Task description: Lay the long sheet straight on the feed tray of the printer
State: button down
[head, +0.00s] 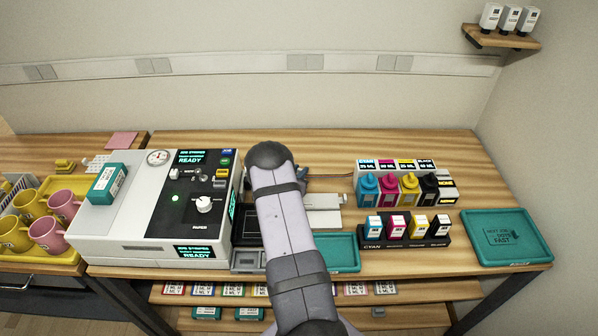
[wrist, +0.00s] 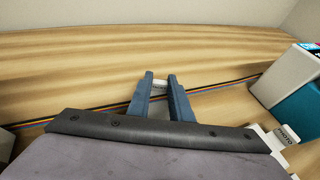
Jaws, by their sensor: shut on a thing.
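My gripper (wrist: 160,87) shows in the wrist view as two dark blue fingers, shut on a small pale thing (wrist: 159,86) between their tips. Only a short pale edge of it shows, so I cannot tell whether it is the long sheet. A low white device (head: 322,202) stands just right of my arm; a white part marked PHOTO (wrist: 285,135) shows at the lower right of the wrist view. The feed tray is not clearly visible; my arm covers much of that area.
A large white press (head: 100,225) with a black panel stands left of my arm. Ink bottles (head: 409,188) and cartridges (head: 398,228) stand to the right. A teal tray (head: 535,250) lies far right. Coloured wires (wrist: 215,88) run behind my fingers. Bare wood lies at the back.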

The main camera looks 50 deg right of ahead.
jog(key=c, duration=1.6)
grip_release()
jog(key=shift+f, duration=0.1)
jog(key=shift+r+p, duration=0.25)
jog(key=shift+p, duration=0.1)
jog(key=shift+s+a, duration=0.1)
jog(key=shift+a, duration=0.15)
jog(key=b+v, duration=0.2)
jog(key=v, duration=0.7)
jog(key=shift+s+a+r, duration=0.1)
jog(key=shift+a, duration=0.2)
jog(key=shift+b+v, duration=0.3)
jog(key=shift+v, duration=0.65)
jog(key=shift+s, duration=0.1)
